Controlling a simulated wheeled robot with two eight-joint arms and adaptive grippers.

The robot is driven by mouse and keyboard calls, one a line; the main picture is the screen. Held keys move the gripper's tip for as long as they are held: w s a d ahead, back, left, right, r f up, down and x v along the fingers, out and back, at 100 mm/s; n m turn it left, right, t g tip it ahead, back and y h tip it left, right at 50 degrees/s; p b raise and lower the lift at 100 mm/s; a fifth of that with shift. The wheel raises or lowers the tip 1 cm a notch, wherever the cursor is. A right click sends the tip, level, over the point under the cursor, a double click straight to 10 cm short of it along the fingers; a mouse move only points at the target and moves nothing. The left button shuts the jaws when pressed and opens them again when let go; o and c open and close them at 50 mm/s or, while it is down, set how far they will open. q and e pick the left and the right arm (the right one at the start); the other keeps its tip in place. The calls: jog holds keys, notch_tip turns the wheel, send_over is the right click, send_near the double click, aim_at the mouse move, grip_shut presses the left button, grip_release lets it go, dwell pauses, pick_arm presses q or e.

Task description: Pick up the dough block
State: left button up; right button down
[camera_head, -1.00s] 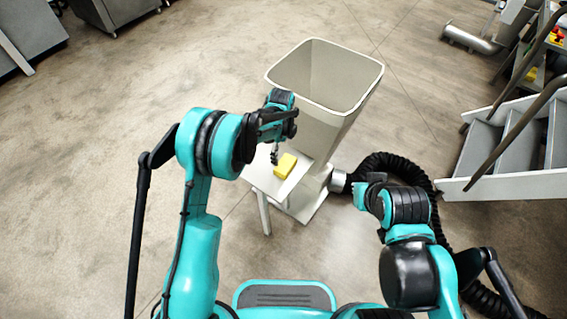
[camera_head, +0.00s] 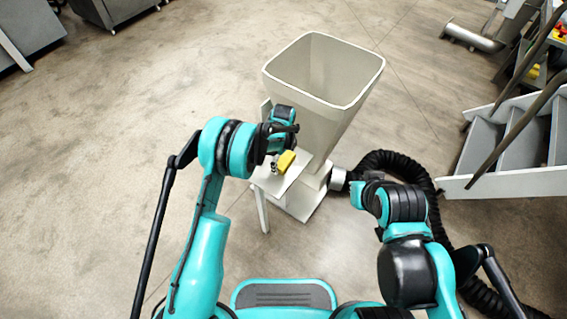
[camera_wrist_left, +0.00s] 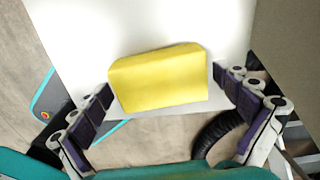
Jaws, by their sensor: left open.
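The yellow dough block (camera_head: 287,161) sits on a small white shelf (camera_head: 297,178) in front of the hopper. My left gripper (camera_head: 276,164) is at the block's left side in the head view, partly hidden by its own wrist. In the left wrist view the block (camera_wrist_left: 160,80) lies between the two open fingers of my left gripper (camera_wrist_left: 164,83), with a narrow gap on each side. The white shelf (camera_wrist_left: 85,25) shows behind it. My right arm is on the right in the head view, but its fingers do not show.
A tall off-white hopper (camera_head: 345,110) stands right behind the shelf. A black corrugated hose (camera_head: 395,160) runs from its base to the right. Grey steps (camera_head: 490,150) with rails stand at the right.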

pick_arm(q)
jog(key=c, duration=1.2)
jog(key=shift+r, duration=0.15)
notch_tip(320, 180, up, 4)
jog(key=shift+r+p, duration=0.1)
jog(key=shift+p, duration=1)
jog(key=s+d+r+p, duration=0.3)
jog(key=s+d+r, duration=0.3)
jog(key=s+d, duration=0.2)
jog(key=shift+r, duration=0.35)
jog(key=shift+s+d, duration=0.1)
